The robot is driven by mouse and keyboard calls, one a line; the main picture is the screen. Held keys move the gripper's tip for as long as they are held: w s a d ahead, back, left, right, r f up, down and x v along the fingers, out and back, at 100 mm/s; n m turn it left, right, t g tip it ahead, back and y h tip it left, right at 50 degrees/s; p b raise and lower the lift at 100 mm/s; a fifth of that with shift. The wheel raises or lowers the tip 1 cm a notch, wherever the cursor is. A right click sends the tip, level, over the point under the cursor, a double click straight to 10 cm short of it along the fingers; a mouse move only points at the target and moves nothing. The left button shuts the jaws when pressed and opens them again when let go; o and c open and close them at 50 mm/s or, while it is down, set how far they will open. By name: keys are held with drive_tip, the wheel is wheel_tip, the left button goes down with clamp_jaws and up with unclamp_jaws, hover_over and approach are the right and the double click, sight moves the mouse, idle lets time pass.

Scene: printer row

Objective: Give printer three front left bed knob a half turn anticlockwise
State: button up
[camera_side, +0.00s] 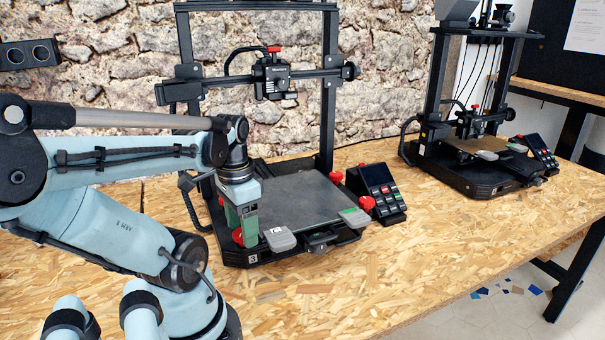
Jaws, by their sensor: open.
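Printer three (290,250) stands on the chipboard bench, with a "3" label (253,258) at its front left corner. Its front left bed knob (237,237) is red and shows partly at the left front corner of the dark bed plate (300,200). My gripper (243,238) points down with green fingers at that knob. It is open. The fingers hide part of the knob, and I cannot tell whether they stand around it or touch it.
Other red knobs show at the front right (368,202) and back right (336,177) of the bed. A grey clip (279,239) sits on the bed's front edge close to my fingers. A control screen (380,190) stands right of the printer. A second printer (475,150) stands farther right.

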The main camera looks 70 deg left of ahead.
wheel_tip(320, 180, up, 12)
drive_tip(key=w+d+r+m+y, duration=0.1)
drive_tip(key=w+d+r, duration=0.1)
drive_tip(key=w+d, duration=0.4)
drive_tip(key=w+d+r+m+y, duration=0.1)
drive_tip(key=w+d+r, duration=0.2)
drive_tip(key=w+d, duration=0.3)
drive_tip(key=shift+w+d, duration=0.35)
drive_tip(key=shift+w, duration=1)
drive_tip(key=shift+r, duration=0.1)
